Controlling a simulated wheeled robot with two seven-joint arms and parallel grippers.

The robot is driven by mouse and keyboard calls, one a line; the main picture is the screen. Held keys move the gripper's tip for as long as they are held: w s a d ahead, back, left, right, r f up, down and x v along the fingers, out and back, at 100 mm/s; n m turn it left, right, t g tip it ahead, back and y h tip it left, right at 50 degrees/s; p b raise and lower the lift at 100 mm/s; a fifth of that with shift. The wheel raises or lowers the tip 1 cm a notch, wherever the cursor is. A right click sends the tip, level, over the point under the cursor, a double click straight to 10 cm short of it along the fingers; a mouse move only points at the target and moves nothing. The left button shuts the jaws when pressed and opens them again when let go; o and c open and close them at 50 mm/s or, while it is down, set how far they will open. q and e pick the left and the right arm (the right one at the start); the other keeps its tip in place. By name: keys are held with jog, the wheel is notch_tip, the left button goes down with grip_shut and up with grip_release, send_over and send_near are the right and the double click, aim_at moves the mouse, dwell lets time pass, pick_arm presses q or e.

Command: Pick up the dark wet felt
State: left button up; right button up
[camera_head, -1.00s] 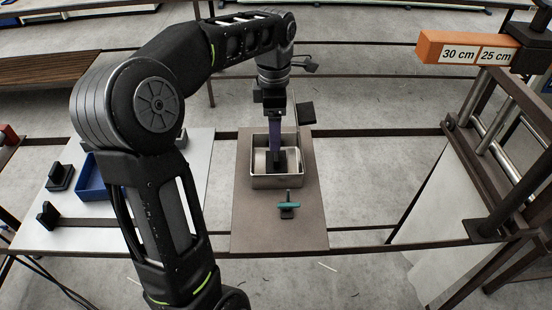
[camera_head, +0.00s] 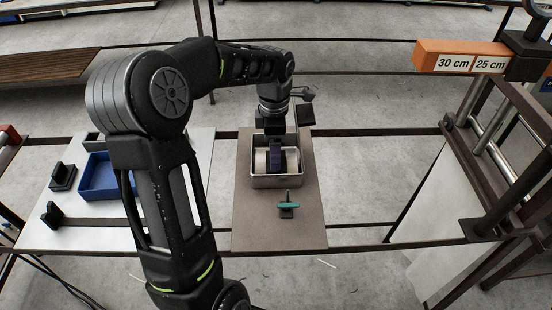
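A metal tray (camera_head: 278,182) stands on the brown board, with pale, rounded material (camera_head: 261,160) inside it. My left gripper (camera_head: 277,150) points down into the tray from above. A dark purple-black piece (camera_head: 277,163) shows at its lower end, in the middle of the tray between the pale parts. I cannot tell whether this is the dark felt, the fingers or both. The fingertips are too small and hidden to show whether they are open or shut. My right gripper is not in view.
A teal-handled tool (camera_head: 288,206) lies in front of the tray on the brown board (camera_head: 252,225). A blue bin (camera_head: 98,183) and black blocks stand on the left. An orange bar marked 30 cm and 25 cm (camera_head: 432,59) sits on a frame at right.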

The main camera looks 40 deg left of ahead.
pick_arm(q)
jog(key=shift+f, duration=0.4)
jog(key=c, duration=1.5)
